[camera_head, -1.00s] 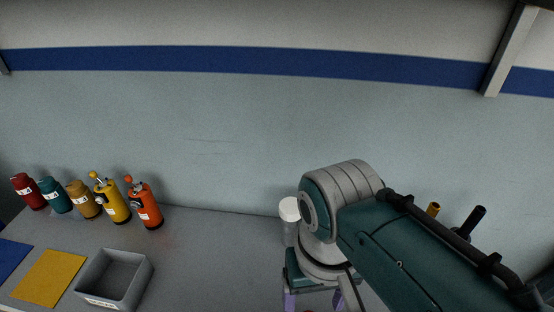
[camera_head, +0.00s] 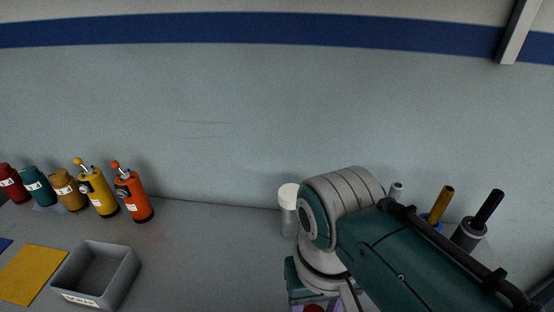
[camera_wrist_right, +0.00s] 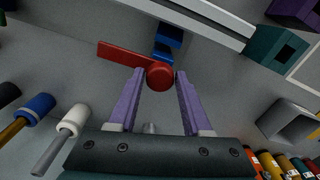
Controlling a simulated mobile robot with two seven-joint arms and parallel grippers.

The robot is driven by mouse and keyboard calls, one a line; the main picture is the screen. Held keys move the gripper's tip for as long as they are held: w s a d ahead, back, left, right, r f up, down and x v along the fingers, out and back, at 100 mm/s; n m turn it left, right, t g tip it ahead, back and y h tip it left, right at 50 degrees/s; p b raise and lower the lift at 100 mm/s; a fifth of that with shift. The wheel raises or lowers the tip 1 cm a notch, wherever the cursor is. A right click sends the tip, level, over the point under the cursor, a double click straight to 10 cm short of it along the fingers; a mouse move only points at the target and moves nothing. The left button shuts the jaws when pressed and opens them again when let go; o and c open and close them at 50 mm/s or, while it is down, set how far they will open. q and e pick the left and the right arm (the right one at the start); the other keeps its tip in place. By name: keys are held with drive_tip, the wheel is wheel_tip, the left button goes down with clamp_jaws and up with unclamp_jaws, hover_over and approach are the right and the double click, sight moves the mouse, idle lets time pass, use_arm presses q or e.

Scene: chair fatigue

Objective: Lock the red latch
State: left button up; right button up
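The red latch is a flat red bar (camera_wrist_right: 120,53) with a round red knob (camera_wrist_right: 160,75) at its end, in the right wrist view. My right gripper (camera_wrist_right: 160,73) has two purple fingers set apart, with the knob between their tips. I cannot tell if the fingers touch it. In the head view, a bit of the red knob (camera_head: 314,309) shows at the bottom edge below my right wrist; the rest is cut off. My left gripper is not in view.
A grey bin (camera_head: 97,275) and a yellow mat (camera_head: 30,272) lie at the left of the table. Several bottles, including an orange one (camera_head: 134,197), stand behind them. A white-capped cylinder (camera_head: 289,208) stands beside my right arm. Blue blocks (camera_wrist_right: 168,37) sit near the latch.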

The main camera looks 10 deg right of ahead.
clamp_jaws()
idle(1.0)
